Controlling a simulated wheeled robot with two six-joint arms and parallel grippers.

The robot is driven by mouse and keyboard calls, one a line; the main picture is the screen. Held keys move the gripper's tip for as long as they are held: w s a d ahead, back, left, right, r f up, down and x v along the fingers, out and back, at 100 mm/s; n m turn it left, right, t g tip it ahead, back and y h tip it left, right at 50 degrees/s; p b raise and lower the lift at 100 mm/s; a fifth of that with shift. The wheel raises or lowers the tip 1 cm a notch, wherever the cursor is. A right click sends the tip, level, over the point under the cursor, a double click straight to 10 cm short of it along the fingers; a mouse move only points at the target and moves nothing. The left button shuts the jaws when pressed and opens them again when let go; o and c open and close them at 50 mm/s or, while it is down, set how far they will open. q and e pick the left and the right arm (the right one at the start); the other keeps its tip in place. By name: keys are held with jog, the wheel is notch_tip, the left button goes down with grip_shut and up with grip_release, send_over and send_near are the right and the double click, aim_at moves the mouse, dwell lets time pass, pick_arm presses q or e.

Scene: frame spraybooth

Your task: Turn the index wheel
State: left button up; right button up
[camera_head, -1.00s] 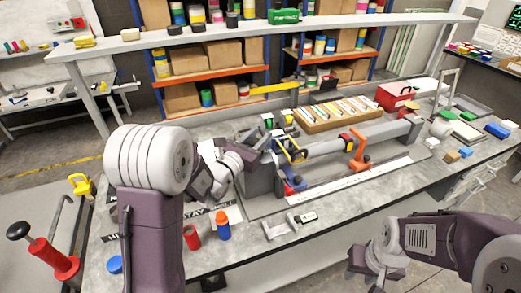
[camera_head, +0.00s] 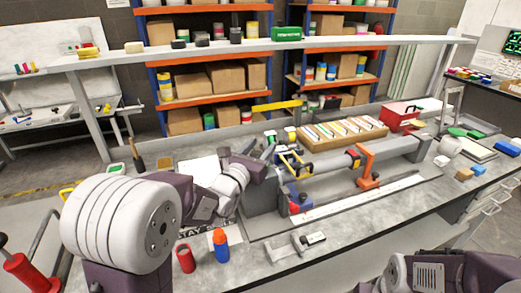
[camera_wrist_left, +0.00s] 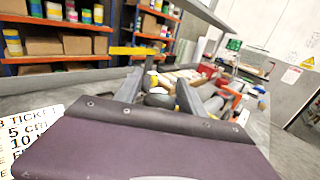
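The bench fixture holds a long grey tube (camera_head: 325,164) lying across it, with a grey end block (camera_head: 264,192) at its left. An orange clamp stand (camera_head: 368,165) is at its right part, and blue and red parts (camera_head: 298,202) sit low near the left end. I cannot clearly make out the index wheel; my left arm partly covers that end. My left gripper (camera_head: 257,165) is just left of and above the end block. In the left wrist view its two fingers (camera_wrist_left: 160,92) stand apart, with dark grey fixture parts seen beyond the gap. My right gripper is out of frame.
A red can (camera_head: 185,258) and a blue bottle with orange cap (camera_head: 221,248) stand at the bench front. A grey caliper-like tool (camera_head: 295,247) lies beside them. A tray of coloured strips (camera_head: 340,132) and a red box (camera_head: 408,113) are behind the fixture.

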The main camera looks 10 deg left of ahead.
pick_arm(q)
jog(key=shift+s+f, duration=0.1)
jog(key=shift+f, duration=0.05)
jog(key=shift+s+a, duration=0.1)
jog(key=shift+s, duration=0.2)
jog(key=s, duration=0.2)
jog(key=s+a+b, duration=0.1)
jog(key=s, duration=0.2)
jog(key=shift+s+a+f+b, duration=0.15)
jog(key=shift+s+b, duration=1.35)
jog(key=shift+b, duration=0.1)
jog(key=shift+s+a+r, duration=0.1)
jog(key=shift+r, duration=0.1)
